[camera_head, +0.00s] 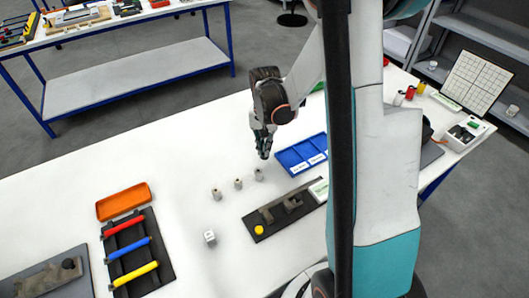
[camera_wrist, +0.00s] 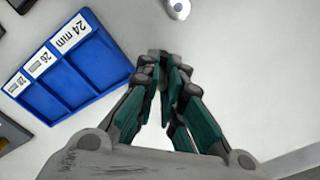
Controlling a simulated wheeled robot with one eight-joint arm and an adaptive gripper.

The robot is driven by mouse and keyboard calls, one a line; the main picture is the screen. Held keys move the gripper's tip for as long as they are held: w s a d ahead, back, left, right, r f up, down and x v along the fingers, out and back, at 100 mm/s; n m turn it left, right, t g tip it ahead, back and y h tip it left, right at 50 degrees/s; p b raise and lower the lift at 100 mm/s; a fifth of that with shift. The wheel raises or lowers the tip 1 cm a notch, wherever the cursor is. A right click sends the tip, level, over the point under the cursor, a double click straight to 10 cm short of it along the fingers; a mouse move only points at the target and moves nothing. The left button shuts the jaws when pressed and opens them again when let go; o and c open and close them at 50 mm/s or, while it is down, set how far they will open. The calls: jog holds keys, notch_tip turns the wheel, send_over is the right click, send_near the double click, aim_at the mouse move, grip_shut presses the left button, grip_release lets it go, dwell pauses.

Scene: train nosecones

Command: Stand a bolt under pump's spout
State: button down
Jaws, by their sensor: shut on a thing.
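My gripper (camera_head: 264,153) is above the white table, just left of the blue tray. In the wrist view my gripper (camera_wrist: 168,68) has its fingers drawn together on a small grey piece, taken to be a bolt; the fingers hide most of it. Three grey bolt-like cylinders stand upright on the table below my gripper: a left one (camera_head: 216,193), a middle one (camera_head: 238,184) and a right one (camera_head: 259,174). One round-topped grey piece (camera_wrist: 178,8) shows beyond the fingertips in the wrist view. I cannot make out which thing is the pump or its spout.
The blue tray (camera_wrist: 62,112) has compartments labelled 24, 26 and 28 mm. A dark fixture with a yellow knob (camera_head: 259,230) lies nearer.

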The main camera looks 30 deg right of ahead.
jog(key=shift+f+b, duration=0.3)
jog(key=shift+f, duration=1.15)
jog(key=shift+f, duration=0.1)
jog(key=c, duration=1.7)
grip_release()
